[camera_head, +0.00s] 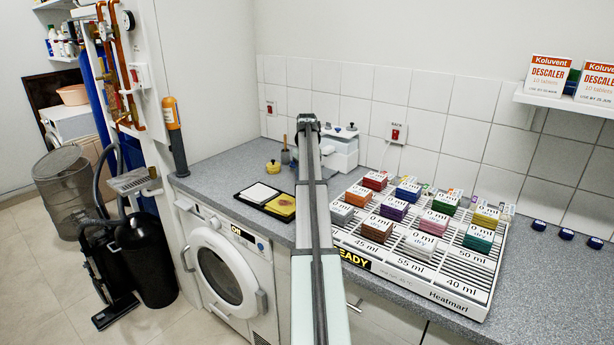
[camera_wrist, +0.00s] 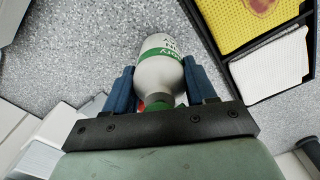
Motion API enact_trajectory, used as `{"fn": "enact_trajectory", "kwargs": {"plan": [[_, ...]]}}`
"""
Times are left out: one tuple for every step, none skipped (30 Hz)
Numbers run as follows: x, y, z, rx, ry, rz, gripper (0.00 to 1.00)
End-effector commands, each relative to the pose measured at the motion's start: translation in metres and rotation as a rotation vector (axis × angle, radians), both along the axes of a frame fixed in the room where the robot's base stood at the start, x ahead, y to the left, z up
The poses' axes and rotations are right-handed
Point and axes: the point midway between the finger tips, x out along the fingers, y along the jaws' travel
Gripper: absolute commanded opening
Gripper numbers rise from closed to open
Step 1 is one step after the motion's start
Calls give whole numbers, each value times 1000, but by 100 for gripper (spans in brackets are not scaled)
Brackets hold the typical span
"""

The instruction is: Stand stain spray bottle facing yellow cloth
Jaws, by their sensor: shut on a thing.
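In the wrist view my gripper (camera_wrist: 158,68) has its blue fingers shut on both sides of a white bottle (camera_wrist: 160,68) with a green label and a green part near the palm. The label's writing is only partly readable, and its face direction is hard to tell. The yellow cloth (camera_wrist: 244,22) with a reddish-brown stain lies to the upper right in a black tray, apart from the bottle. In the head view the yellow cloth (camera_head: 281,206) lies in the tray left of my arm. The bottle and fingers are hidden there behind my arm.
A white cloth (camera_head: 259,193) shares the black tray (camera_head: 268,211). A rack (camera_head: 455,293) with several coloured filter blocks stands right of my arm. A white appliance (camera_head: 340,152) stands behind, with a small yellow object (camera_head: 273,167) to its left.

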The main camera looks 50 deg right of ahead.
Motion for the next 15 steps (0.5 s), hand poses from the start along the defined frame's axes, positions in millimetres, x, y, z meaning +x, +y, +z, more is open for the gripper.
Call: {"fn": "enact_trajectory", "kwargs": {"plan": [[0,0,1,0,-1,0,15],[0,0,1,0,-1,0,15],[0,0,1,0,-1,0,15],[0,0,1,0,-1,0,15],[0,0,0,0,0,0,15],[0,0,0,0,0,0,15],[0,0,-1,0,0,0,15],[0,0,-2,0,0,0,15],[0,0,-2,0,0,0,58],[0,0,-2,0,0,0,61],[0,0,-2,0,0,0,63],[0,0,-2,0,0,0,67],[0,0,-2,0,0,0,70],[0,0,-2,0,0,0,73],[0,0,-2,0,0,0,77]]}}
